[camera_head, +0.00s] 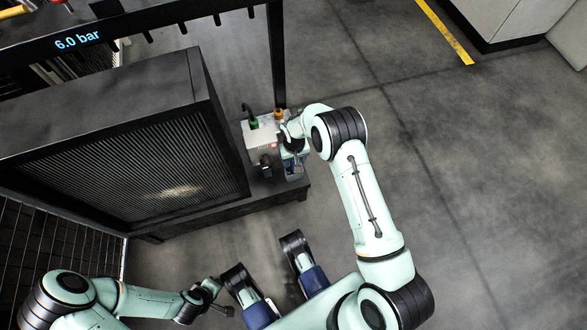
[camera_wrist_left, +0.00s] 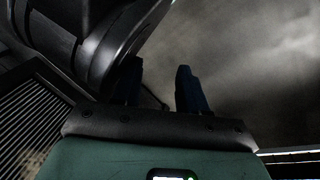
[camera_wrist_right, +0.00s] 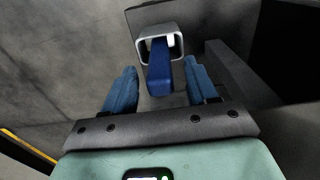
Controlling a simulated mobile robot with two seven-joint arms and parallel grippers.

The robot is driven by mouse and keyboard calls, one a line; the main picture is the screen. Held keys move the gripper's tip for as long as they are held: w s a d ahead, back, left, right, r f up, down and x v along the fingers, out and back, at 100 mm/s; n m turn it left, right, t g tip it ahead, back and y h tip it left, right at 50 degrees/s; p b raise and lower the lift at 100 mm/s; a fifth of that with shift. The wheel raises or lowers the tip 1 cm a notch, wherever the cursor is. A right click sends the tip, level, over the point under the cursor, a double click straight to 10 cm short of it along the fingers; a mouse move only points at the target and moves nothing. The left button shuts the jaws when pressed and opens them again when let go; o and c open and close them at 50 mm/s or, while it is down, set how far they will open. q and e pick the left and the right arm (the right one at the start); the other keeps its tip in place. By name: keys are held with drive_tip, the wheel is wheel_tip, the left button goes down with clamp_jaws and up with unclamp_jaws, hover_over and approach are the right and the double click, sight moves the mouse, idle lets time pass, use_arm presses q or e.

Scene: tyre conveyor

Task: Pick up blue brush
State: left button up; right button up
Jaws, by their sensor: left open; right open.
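The blue brush (camera_wrist_right: 159,72) shows in the right wrist view as a blue block-like shape, partly inside a grey square holder (camera_wrist_right: 144,42). My right gripper (camera_wrist_right: 160,86) is open, with one blue fingertip on each side of the brush and visible gaps between. In the head view my right gripper (camera_head: 291,152) is at the small stand beside the dark cabinet, and my wrist hides much of it there. My left gripper (camera_wrist_left: 160,88) is open and empty, its dark fingers over dim floor. It is low at the left in the head view, far from the brush.
A pale box (camera_head: 262,134) on the stand holds a green-topped item (camera_head: 253,122) and an orange-topped item (camera_head: 278,116). A black item (camera_head: 265,166) stands in front. The large vented cabinet (camera_head: 150,165) is close on the left. The floor to the right is clear.

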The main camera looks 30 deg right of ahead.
drive_tip(key=shift+r, duration=0.1)
drive_tip(key=c, duration=1.1)
drive_tip(key=shift+o, duration=0.2)
drive_tip(key=shift+r, duration=0.1)
